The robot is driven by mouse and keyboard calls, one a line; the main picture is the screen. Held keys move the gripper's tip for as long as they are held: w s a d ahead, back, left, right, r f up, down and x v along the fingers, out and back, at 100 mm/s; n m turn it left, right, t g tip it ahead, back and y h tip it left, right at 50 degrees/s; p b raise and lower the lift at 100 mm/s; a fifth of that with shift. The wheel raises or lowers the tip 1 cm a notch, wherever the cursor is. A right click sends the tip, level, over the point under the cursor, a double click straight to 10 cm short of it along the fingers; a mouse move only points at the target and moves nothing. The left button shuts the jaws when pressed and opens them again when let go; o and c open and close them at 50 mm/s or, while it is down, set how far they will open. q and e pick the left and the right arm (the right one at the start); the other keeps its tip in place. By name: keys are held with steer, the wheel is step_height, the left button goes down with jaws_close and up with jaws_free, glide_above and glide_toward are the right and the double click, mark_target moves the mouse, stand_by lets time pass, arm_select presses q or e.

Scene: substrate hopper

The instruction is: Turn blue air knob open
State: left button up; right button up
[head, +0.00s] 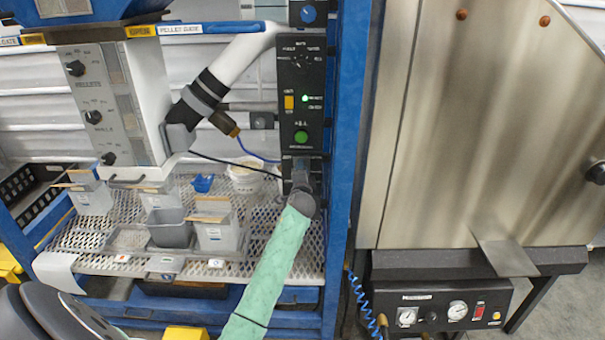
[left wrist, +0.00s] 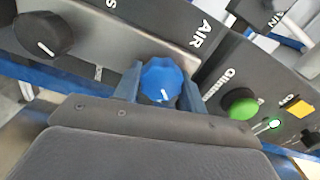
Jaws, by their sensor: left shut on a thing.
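The blue air knob (left wrist: 160,78) shows in the left wrist view, round with a ridged edge and a short white pointer line toward the bottom of that picture. The word AIR is printed on the panel beside it. My left gripper (left wrist: 158,92) is shut on the knob, with one bluish finger on each side. In the head view my left gripper (head: 302,176) is at the lower end of the black control panel (head: 301,85), at the end of the green-sleeved arm. It hides the knob there. My right gripper is not in view.
A green button (left wrist: 240,104), a lit indicator and an orange switch (left wrist: 297,108) are close by on the panel. A black knob (left wrist: 42,34) is on the other side. A blue post (head: 346,120) stands right of the panel. A mesh shelf (head: 90,240) holds several bins.

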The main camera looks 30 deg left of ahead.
arm_select(q)
steer(key=shift+f, duration=0.15)
steer(key=o, duration=1)
steer(key=shift+s, duration=0.15)
steer(key=shift+s+d, duration=0.2)
steer(key=shift+s, duration=0.05)
steer(key=shift+b+v, duration=0.6)
steer(key=shift+v, duration=2.9)
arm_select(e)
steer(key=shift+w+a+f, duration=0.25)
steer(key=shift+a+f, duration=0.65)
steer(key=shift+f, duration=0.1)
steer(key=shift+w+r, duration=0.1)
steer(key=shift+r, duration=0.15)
arm_select(q)
steer(key=shift+a+n, duration=0.1)
steer(key=shift+n, duration=0.2)
